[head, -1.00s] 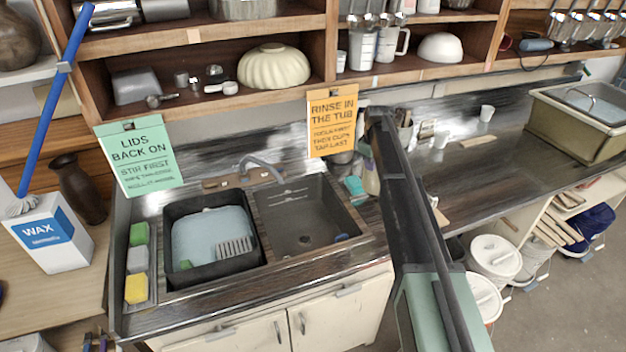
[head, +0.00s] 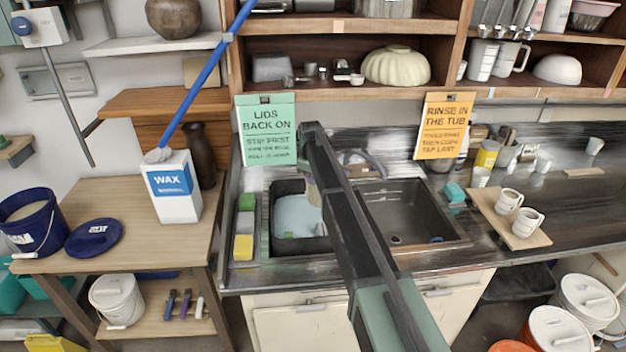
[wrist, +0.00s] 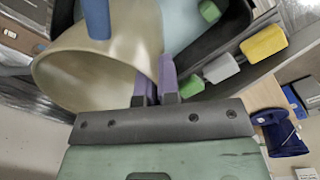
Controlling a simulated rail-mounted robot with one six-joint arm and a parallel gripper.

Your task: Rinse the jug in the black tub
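The jug (wrist: 85,75) is a cream, wide-mouthed vessel, tilted in the wrist view. My gripper (wrist: 155,85) has purple fingers closed on its wall near the rim. A blue piece (wrist: 97,18) crosses the jug at the top; I cannot tell whether it belongs to it. In the head view a small part of the jug (head: 314,192) shows behind my arm, over the black tub (head: 272,245). The tub holds pale blue water (head: 296,218), and its dark wall (wrist: 215,45) also shows in the wrist view. I cannot tell whether the jug touches the water.
A dark sink basin (head: 405,215) adjoins the tub on the right. Green, grey and yellow sponges (head: 243,247) line its left side. The green sign (head: 268,130) hangs behind it. A wax box (head: 172,187) stands left; a board with mugs (head: 500,215) lies right.

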